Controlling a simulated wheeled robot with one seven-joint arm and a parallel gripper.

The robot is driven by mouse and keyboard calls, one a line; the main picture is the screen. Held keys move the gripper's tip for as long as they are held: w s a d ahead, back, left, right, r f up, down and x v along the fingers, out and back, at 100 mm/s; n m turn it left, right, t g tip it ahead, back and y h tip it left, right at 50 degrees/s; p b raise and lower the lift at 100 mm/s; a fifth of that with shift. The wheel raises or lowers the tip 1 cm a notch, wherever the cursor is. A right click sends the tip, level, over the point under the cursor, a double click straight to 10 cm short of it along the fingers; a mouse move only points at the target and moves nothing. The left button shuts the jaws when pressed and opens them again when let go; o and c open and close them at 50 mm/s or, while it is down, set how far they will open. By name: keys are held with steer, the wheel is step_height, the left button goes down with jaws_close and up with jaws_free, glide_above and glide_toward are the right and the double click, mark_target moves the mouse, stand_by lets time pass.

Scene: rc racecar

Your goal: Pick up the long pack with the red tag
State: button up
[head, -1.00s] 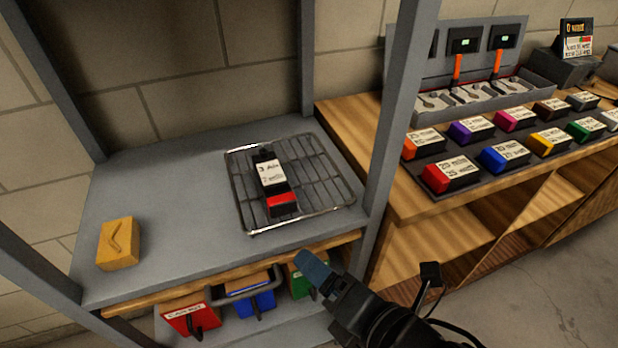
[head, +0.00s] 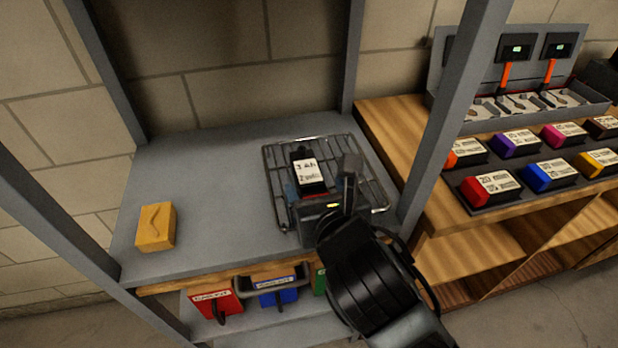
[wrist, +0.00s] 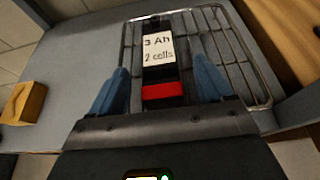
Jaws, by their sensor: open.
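The long pack (head: 308,172) is black with a white label reading "3 Ah 2 cells". It lies on a wire rack (head: 375,185) on the grey shelf. In the wrist view the pack (wrist: 160,50) shows its red tag at the near end, in front of my gripper. My gripper (wrist: 160,85) is open, with one blue finger on each side of the pack's near end and visible gaps between.
A yellow block (head: 156,227) lies on the left of the shelf (head: 210,200). Grey posts (head: 455,110) stand at the shelf corners. A wooden bench (head: 395,130) with several coloured packs is at right.

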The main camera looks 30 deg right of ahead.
mark_target(312, 182)
steer(key=x, duration=0.4)
steer(key=shift+a+f, duration=0.1)
steer(key=shift+c, duration=0.2)
